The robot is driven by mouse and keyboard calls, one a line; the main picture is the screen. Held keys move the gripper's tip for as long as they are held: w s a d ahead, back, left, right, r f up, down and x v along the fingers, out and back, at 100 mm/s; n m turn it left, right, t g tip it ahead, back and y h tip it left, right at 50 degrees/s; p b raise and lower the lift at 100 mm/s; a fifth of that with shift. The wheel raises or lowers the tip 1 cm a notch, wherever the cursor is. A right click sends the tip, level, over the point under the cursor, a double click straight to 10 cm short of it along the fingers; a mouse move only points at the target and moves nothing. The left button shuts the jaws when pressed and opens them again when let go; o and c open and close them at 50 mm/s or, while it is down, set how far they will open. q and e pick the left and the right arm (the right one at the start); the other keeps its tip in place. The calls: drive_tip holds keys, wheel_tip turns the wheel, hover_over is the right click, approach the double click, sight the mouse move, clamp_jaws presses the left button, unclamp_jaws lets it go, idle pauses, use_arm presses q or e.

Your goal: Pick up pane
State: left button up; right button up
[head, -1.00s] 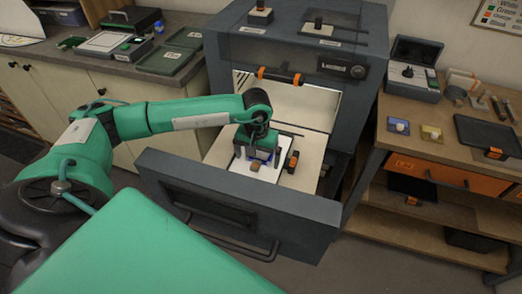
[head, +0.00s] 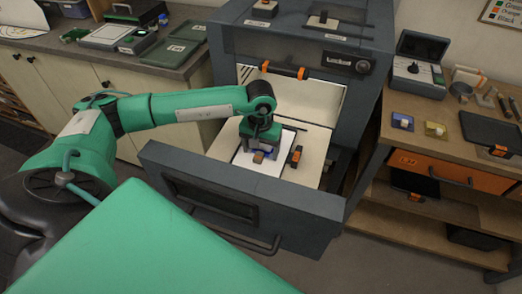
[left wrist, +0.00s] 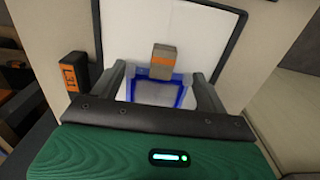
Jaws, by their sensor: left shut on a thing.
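A small pane with a blue rim (left wrist: 152,101) is between the fingers of my left gripper (left wrist: 160,88) in the left wrist view. The fingers are shut on its two sides. A grey block with an orange band (left wrist: 164,60) is at the pane's far edge; I cannot tell whether they touch. In the head view my left gripper (head: 261,150) reaches down over a white, dark-edged board (head: 282,164) in the pulled-out drawer, and mostly hides the pane. I cannot tell whether the pane is lifted. My right gripper is not in view.
The grey kiln (head: 330,60) stands behind its open drawer (head: 240,200). A black-and-orange block (head: 296,156) sits right of the board. The right bench holds a blue pane (head: 402,121), a yellow pane (head: 436,130) and a dark tray (head: 490,133). The left counter holds green boards (head: 168,53).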

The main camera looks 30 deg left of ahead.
sight(261, 152)
use_arm(q)
wheel_tip(261, 152, up, 22)
drive_tip(key=b, duration=0.2)
drive_tip(key=shift+b, duration=0.4)
idle(0.3)
